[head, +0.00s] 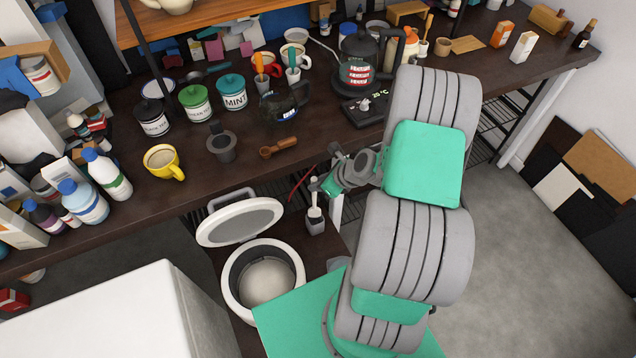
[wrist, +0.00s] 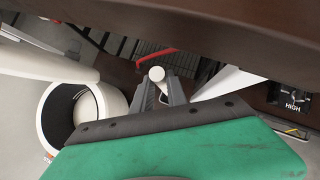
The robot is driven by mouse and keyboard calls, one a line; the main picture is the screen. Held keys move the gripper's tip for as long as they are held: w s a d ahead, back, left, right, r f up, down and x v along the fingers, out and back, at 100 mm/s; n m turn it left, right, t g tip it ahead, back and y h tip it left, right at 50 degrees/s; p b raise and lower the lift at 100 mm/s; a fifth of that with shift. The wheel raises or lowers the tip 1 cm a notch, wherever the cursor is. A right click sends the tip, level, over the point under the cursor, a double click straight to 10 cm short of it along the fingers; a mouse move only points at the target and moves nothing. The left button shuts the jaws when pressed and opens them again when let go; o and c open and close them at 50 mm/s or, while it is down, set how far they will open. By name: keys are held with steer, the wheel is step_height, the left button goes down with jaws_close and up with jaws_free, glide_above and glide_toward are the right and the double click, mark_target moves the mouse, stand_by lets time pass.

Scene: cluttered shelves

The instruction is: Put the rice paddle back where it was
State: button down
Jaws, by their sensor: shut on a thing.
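The rice paddle (head: 314,192) is white and roughly upright below the front edge of the counter. Its lower end is at a small grey holder (head: 316,224); I cannot tell how deep it sits inside. My gripper (head: 318,185) is shut on the upper part of the paddle. In the wrist view the paddle's round white end (wrist: 157,74) shows between the fingers of my gripper (wrist: 161,90). The paddle's lower part is hidden there. The white rice cooker (head: 236,290) stands open beside the holder, its lid (head: 240,222) raised. The cooker also shows in the wrist view (wrist: 48,118).
The dark counter (head: 330,150) overhangs close above my gripper. A yellow mug (head: 161,160), a wooden scoop (head: 279,148), canisters and a kettle (head: 360,60) stand on it. A red cord (head: 300,182) hangs behind the paddle. Floor on the right (head: 540,240) is clear.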

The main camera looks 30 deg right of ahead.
steer(key=shift+f+b, duration=0.3)
steer(key=shift+f, duration=0.3)
steer(key=c, duration=1.3)
jaws_free()
steer(key=w+r+p+v, duration=0.1)
steer(key=v, duration=1.2)
steer(key=s+a+r+n+g+h, duration=0.1)
steer(key=a+r+n, duration=0.3)
steer(key=n, duration=0.6)
steer(key=s+a+r+n+g+h, duration=0.1)
steer(key=s+a+r+n, duration=0.2)
steer(key=n, duration=0.7)
steer(key=s+a+r+n+g+h, duration=0.1)
steer(key=s+a+r+n, duration=0.1)
steer(key=a+r+n, duration=0.5)
step_height(320, 180, up, 3)
steer(key=shift+s+a+f+n+h, duration=0.1)
steer(key=shift+n+h, duration=0.1)
steer(key=shift+n, duration=0.6)
steer(key=shift+s+f+n+h, duration=0.1)
steer(key=shift+n+h, duration=0.1)
steer(key=shift+n, duration=0.6)
